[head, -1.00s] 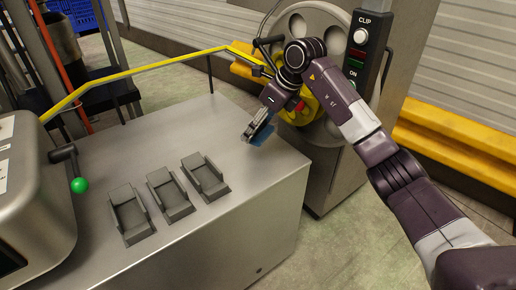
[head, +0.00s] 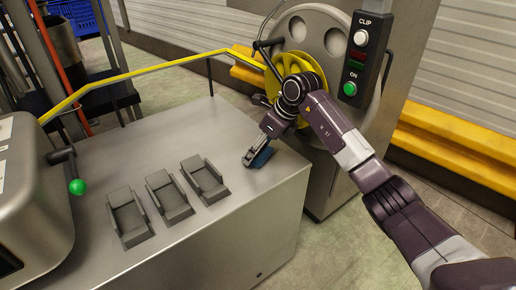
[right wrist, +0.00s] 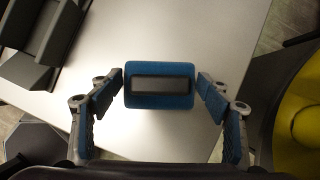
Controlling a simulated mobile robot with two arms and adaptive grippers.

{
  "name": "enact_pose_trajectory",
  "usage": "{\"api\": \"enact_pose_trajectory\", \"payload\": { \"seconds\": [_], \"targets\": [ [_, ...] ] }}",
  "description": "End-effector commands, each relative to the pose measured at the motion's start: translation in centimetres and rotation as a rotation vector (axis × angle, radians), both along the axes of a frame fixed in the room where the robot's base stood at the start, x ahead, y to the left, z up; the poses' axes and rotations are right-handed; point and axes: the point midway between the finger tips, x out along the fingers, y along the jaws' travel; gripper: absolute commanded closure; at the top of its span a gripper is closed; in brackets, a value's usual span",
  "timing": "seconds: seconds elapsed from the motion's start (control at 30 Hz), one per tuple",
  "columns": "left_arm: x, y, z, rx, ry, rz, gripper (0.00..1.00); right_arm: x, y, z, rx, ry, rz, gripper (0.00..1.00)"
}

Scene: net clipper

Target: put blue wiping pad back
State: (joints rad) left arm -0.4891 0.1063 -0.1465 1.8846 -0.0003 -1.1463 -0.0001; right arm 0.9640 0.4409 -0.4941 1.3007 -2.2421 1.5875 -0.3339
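The blue wiping pad (head: 262,157) is at the right part of the metal table, beneath my right gripper (head: 250,156). In the right wrist view the pad (right wrist: 160,97) has a pale centre with a dark frame and lies between the two fingertips. Three grey holders stand in a row left of the pad: left (head: 130,215), middle (head: 169,196) and right (head: 205,177). They look empty. My left gripper is not in view.
The metal table (head: 225,215) is bare between the holders and its right edge. A yellow rail (head: 150,67) runs along the back. A machine with a yellow wheel (head: 302,68) and a button panel (head: 357,55) stands behind my right arm. A green-knobbed lever (head: 77,187) is at the left.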

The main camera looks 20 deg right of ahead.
Motion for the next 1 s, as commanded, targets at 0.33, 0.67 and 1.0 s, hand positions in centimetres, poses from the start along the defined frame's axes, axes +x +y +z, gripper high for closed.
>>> {"api": "enact_pose_trajectory", "payload": {
  "seconds": [0.33, 0.67, 1.0],
  "targets": [
    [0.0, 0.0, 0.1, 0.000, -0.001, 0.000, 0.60, 0.0, 0.0, 0.0, 0.000, 0.000, 0.000, 0.14],
    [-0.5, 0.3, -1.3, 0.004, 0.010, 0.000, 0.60, -1.0, -1.1, 3.4, -0.002, -0.006, -0.002, 0.14],
    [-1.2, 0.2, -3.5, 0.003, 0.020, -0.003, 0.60, -3.4, -3.0, 9.4, -0.001, -0.003, -0.001, 0.14]
  ]
}}
